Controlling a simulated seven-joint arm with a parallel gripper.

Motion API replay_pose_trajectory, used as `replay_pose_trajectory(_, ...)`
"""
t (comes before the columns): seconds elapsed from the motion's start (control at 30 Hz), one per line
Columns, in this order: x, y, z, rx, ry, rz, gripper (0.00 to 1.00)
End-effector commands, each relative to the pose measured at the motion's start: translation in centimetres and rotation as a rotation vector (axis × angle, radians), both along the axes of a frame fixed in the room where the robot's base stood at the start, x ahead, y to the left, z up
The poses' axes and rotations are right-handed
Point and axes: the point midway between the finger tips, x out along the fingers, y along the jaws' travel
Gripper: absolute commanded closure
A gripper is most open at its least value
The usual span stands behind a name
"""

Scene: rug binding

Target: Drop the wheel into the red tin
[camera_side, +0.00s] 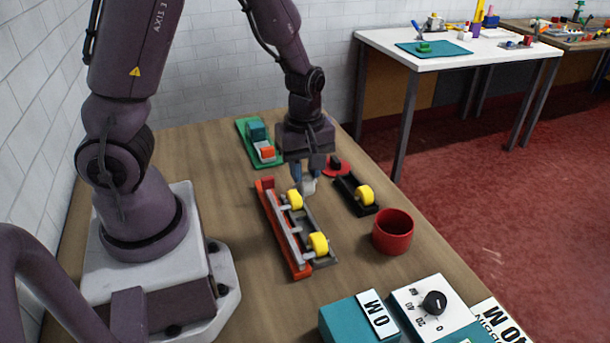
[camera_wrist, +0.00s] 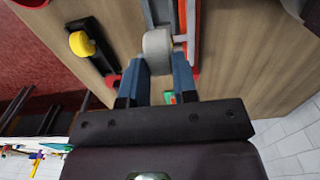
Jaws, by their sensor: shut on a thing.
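A pale grey wheel (camera_side: 309,186) is between the fingertips of my gripper (camera_side: 308,176), which is shut on it. In the wrist view the wheel (camera_wrist: 157,46) sits at the fingertips of my gripper (camera_wrist: 160,62), close to the end of an orange and dark grey rail fixture (camera_wrist: 191,32); I cannot tell whether they touch. The red tin (camera_side: 393,232) stands upright at the right table edge, to the right of and nearer than my gripper. Its inside is mostly hidden.
The rail fixture (camera_side: 282,233) carries yellow wheels (camera_side: 318,243). A black holder (camera_side: 347,189) with a yellow wheel (camera_side: 365,195) lies between my gripper and the tin. A red disc (camera_side: 337,167) is behind it.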

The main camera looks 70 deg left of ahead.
Motion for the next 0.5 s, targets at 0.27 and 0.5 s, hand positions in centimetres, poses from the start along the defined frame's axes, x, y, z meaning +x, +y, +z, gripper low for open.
replay_pose_trajectory(0.27, 0.0, -0.2, -0.1, 0.001, 0.004, -0.01, 0.97)
replay_pose_trajectory(0.5, 4.8, -2.7, -0.1, 0.026, -0.016, -0.122, 0.97)
